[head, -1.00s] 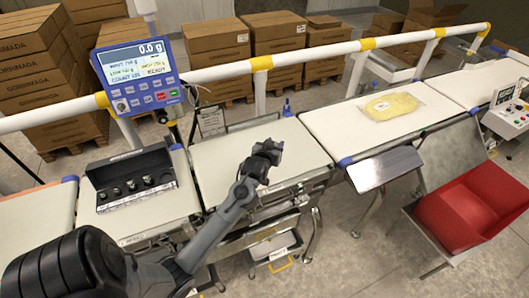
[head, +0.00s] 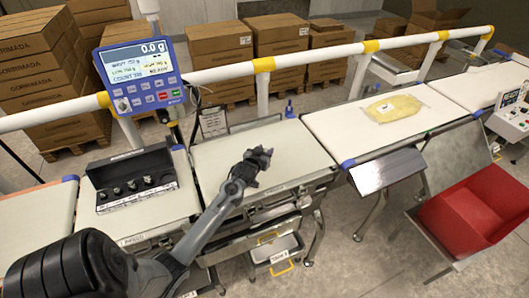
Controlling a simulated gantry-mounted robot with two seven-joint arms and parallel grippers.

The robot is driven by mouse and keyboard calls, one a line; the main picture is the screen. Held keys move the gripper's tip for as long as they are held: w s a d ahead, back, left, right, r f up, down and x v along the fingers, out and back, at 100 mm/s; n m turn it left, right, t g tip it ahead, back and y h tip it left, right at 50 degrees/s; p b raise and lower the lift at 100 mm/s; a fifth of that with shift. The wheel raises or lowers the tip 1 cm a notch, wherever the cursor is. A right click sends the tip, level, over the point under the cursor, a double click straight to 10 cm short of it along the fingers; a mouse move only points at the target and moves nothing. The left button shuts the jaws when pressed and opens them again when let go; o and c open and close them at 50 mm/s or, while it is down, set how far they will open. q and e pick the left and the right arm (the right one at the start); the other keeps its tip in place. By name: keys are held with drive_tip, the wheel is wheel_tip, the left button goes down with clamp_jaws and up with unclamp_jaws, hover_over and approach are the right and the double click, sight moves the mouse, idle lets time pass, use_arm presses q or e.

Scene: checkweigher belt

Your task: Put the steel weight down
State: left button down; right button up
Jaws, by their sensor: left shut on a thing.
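My left gripper (head: 258,160) is over the middle weighing belt (head: 222,157), towards its front right part. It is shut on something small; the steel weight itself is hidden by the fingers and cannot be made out. I cannot tell how far above the belt surface the gripper is. A black weight case (head: 128,205) stands open on the belt section to the left, with several small steel weights in it. The blue display (head: 140,75) above reads 0.0 g. My right gripper is not in view.
A white guard rail (head: 325,55) runs behind the belts. A clear bag with yellow contents (head: 388,107) lies on the right belt (head: 340,130). A red bin (head: 475,215) stands front right. Most of the middle belt is bare.

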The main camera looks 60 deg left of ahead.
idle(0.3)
use_arm(q)
drive_tip(key=c, duration=1.1)
unclamp_jaws()
drive_tip(key=shift+f, duration=0.15)
drive_tip(key=o, duration=0.4)
drive_tip(key=shift+o, duration=0.2)
